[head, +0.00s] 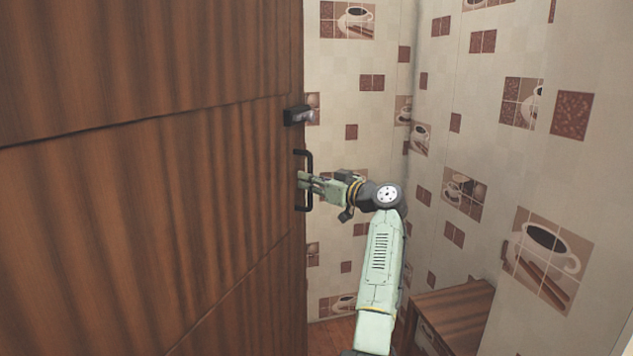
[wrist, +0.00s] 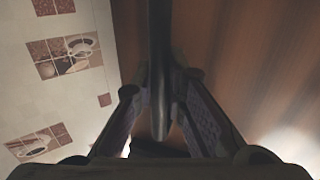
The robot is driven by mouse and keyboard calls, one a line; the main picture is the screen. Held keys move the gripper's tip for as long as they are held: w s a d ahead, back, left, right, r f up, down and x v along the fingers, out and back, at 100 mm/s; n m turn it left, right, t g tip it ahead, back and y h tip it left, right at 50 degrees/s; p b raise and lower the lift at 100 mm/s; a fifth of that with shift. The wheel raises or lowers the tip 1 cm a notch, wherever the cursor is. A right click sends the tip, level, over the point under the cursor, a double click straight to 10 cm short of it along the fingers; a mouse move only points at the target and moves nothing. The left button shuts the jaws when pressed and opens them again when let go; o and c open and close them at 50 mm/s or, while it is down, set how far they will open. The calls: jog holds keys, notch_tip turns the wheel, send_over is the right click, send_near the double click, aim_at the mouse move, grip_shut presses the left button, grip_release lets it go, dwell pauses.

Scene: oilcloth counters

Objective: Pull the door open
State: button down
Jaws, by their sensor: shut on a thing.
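The brown wooden door (head: 150,190) fills the left half of the head view, and its right edge borders the patterned wall. A dark bar handle (head: 309,160) stands upright near that edge. My gripper (head: 306,183) comes in from the right and is shut on the handle at its middle part. In the wrist view the handle (wrist: 159,75) runs down between the two fingers of my gripper (wrist: 170,115). The door face (wrist: 240,70) shows behind it on the right.
A small dark lock piece (head: 297,115) sits above the handle. Walls with cup-pattern tiles (head: 460,110) stand close behind and to the right. A low wooden cabinet (head: 455,315) is at the lower right. A strip of wooden floor (head: 330,337) shows beside the door.

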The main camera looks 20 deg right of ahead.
dwell(0.3)
jog(key=c, duration=1.6)
grip_release()
jog(key=shift+w, duration=0.1)
jog(key=v, duration=1.2)
jog(key=shift+f, duration=0.1)
